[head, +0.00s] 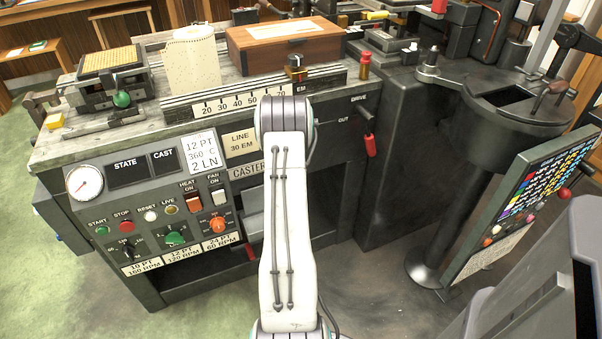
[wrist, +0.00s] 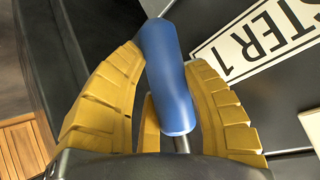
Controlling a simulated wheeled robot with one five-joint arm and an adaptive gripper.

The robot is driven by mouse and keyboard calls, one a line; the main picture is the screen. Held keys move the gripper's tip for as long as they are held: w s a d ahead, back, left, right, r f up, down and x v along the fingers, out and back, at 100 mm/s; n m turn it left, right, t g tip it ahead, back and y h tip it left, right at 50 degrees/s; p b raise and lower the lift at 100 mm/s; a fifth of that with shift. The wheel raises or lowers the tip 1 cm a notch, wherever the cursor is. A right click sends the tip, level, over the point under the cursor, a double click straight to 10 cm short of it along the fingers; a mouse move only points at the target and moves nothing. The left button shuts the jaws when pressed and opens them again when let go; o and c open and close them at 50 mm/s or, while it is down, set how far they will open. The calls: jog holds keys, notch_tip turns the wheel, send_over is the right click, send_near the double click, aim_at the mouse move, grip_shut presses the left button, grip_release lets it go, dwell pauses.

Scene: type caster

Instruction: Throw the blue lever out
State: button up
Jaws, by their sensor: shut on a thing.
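The blue lever (wrist: 165,75) shows in the wrist view as a rounded blue handle on a thin metal rod. My gripper (wrist: 165,90) has its yellow ribbed fingers on either side of the handle and is shut on it. A dark machine face lies behind the handle. In the head view my white arm reaches toward the machine, and neither my gripper nor the blue lever can be made out there.
A label reading "TER 1" (wrist: 258,40) is beside the lever in the wrist view. In the head view, a control panel (head: 150,205) is at left, a red-handled lever (head: 370,144) is right of my arm, and a tilted color board (head: 530,205) stands at right.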

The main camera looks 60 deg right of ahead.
jog(key=shift+r, duration=0.1)
dwell(0.3)
jog(key=o, duration=1.3)
jog(key=shift+a, duration=0.1)
jog(key=v, duration=1.2)
jog(key=shift+w, duration=0.1)
